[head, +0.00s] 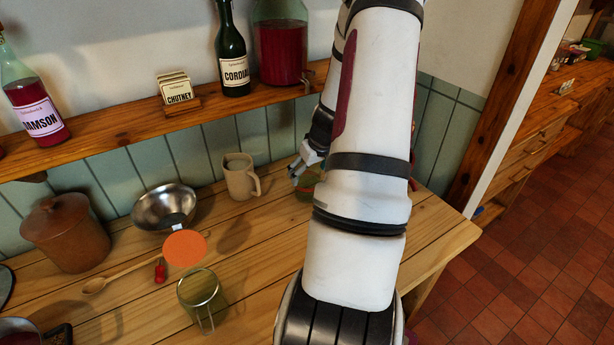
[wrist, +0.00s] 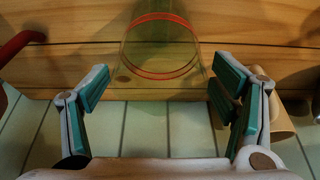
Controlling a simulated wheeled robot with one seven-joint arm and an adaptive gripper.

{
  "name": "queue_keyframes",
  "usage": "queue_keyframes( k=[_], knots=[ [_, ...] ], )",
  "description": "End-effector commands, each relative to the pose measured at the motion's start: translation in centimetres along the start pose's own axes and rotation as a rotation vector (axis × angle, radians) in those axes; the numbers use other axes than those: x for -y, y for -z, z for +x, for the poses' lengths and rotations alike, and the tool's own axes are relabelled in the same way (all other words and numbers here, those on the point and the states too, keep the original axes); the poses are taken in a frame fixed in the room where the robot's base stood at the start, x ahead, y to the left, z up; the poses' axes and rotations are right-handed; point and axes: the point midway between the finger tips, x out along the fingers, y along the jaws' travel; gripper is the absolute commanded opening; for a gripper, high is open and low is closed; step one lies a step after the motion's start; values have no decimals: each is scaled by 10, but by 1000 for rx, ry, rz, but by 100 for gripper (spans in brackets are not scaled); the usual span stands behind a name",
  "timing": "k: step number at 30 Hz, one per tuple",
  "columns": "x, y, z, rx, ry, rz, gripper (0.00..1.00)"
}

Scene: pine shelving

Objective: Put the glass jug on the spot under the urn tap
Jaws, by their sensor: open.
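A clear, greenish glass vessel, which looks like the glass jug (wrist: 160,85), stands on the counter between my gripper's fingers in the wrist view. My gripper (wrist: 160,88) is open, one finger either side of the glass. In the head view my gripper (head: 302,172) is mostly hidden behind my arm.
A beige pitcher (head: 240,178) stands close left of my gripper. Further left are a steel bowl (head: 163,208), a brown crock (head: 68,235), an orange disc (head: 185,248) and another glass vessel (head: 201,292). The wooden shelf (head: 120,135) overhangs the counter's back.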

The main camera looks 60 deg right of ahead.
Motion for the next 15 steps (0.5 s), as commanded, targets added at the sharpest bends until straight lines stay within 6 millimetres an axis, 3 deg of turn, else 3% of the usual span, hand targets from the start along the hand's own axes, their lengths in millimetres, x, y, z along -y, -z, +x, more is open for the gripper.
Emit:
queue_keyframes(
  k=[6,15],
  knots=[
    [-1,1,-46,-3,-4,-1,80],
    [0,0,-81,-1,0,1,80]
  ],
)
